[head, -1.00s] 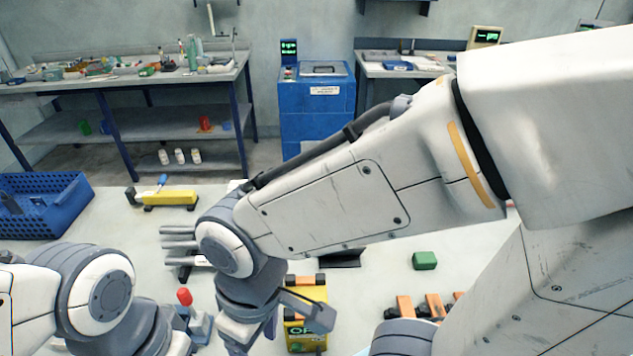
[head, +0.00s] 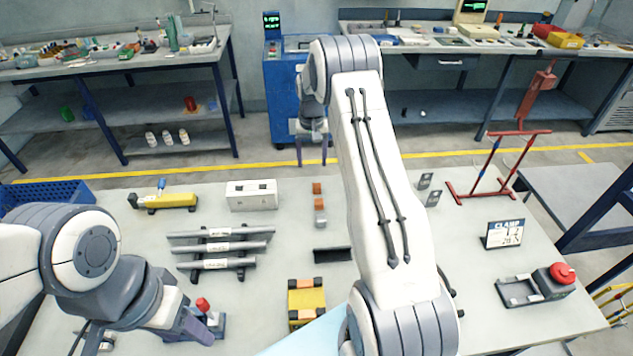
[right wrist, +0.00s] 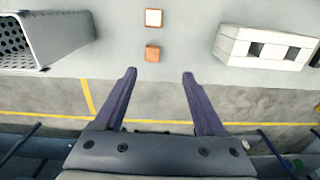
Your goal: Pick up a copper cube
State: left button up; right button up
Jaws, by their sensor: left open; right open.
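A copper cube (head: 317,188) lies near the far edge of the table in the head view, with another copper-sided cube (head: 320,204) and a greyish block nearer me in the same line. The right wrist view shows the copper cube (right wrist: 152,53) and a pale-topped copper-sided one (right wrist: 153,18) beyond the fingertips. My right gripper (head: 311,160) is open and empty, past the table's far edge; its fingers (right wrist: 160,73) point toward the cubes without touching them. My left gripper (head: 195,332) is open at the lower left, beside a red-knobbed device (head: 203,306).
A white slotted box (head: 251,195) stands left of the cubes. Grey bars on a rack (head: 217,248), a yellow block (head: 306,301) and a black bracket (head: 332,254) lie nearer me. A blue cabinet (head: 283,120) stands behind my right gripper.

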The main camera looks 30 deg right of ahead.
jog(key=p, duration=0.2)
send_over(317, 186)
jog(key=f, duration=0.5)
jog(key=shift+w+a+f, duration=0.1)
jog(key=shift+a+f, duration=0.05)
jog(key=shift+a, duration=0.1)
jog(key=f+p, duration=0.2)
jog(key=f, duration=0.1)
jog(key=f+p, duration=0.1)
jog(key=shift+s+d+f, duration=0.2)
jog(key=shift+s+f, duration=0.05)
jog(key=shift+f, duration=0.5)
jog(key=shift+c, duration=0.3)
jog(key=shift+r, duration=0.1)
grip_shut()
